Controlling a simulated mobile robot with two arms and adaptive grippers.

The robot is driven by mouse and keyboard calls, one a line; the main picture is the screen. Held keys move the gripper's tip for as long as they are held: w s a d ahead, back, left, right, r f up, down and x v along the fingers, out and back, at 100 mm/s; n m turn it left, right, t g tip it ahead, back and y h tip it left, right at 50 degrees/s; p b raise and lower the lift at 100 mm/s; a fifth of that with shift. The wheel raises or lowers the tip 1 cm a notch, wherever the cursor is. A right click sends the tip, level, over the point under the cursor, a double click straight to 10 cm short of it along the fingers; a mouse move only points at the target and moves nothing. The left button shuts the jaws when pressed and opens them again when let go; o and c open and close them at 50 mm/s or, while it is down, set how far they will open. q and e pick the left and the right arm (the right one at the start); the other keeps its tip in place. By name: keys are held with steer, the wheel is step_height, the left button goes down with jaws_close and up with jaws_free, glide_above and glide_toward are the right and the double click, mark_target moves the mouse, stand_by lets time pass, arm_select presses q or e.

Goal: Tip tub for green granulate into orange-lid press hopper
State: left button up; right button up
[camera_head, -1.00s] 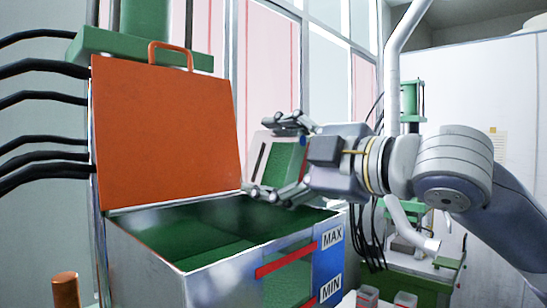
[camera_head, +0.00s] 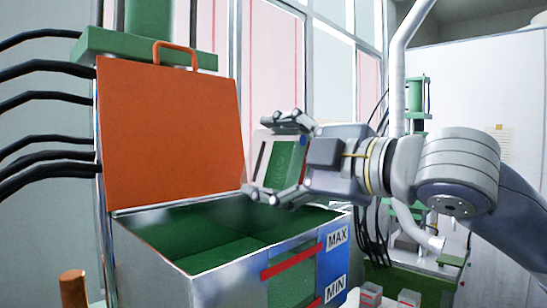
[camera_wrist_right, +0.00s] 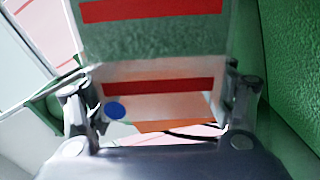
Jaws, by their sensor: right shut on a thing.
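The press hopper (camera_head: 150,258) is an open metal box at lower left in the head view, with green granulate (camera_head: 215,254) inside. Its orange lid (camera_head: 172,135) stands raised at the back. My right gripper (camera_head: 264,158) is shut on the tub (camera_head: 262,160), a pale see-through container with green granulate in it. The tub is tilted on its side above the hopper's back right rim. In the right wrist view the tub (camera_wrist_right: 150,68) sits between the fingers, with red bands and a blue dot. I cannot see granulate falling. My left gripper is not in view.
A blue label with MAX and MIN (camera_head: 333,262) and a red band mark the hopper's right side. Black hoses (camera_head: 45,117) run at the left. A brown post (camera_head: 73,288) stands at front left. Another green press (camera_head: 417,100) stands behind my right arm.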

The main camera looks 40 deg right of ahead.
steer(key=shift+a+r+n+p, duration=0.15)
steer(key=shift+a+n+p, duration=0.25)
steer(key=shift+a+p, duration=0.2)
stand_by(0.8)
steer(key=shift+s+a+r+n+p, duration=0.15)
steer(key=shift+a+n+p, duration=0.35)
steer(key=shift+n, duration=0.3)
stand_by(0.6)
steer(key=shift+a+n+p, duration=0.3)
steer(key=shift+n+p, duration=0.15)
steer(key=shift+n, duration=0.35)
steer(key=shift+a+n+p, duration=0.3)
steer(key=shift+n+p, duration=0.1)
steer(key=shift+n, duration=0.4)
stand_by(1.0)
stand_by(0.4)
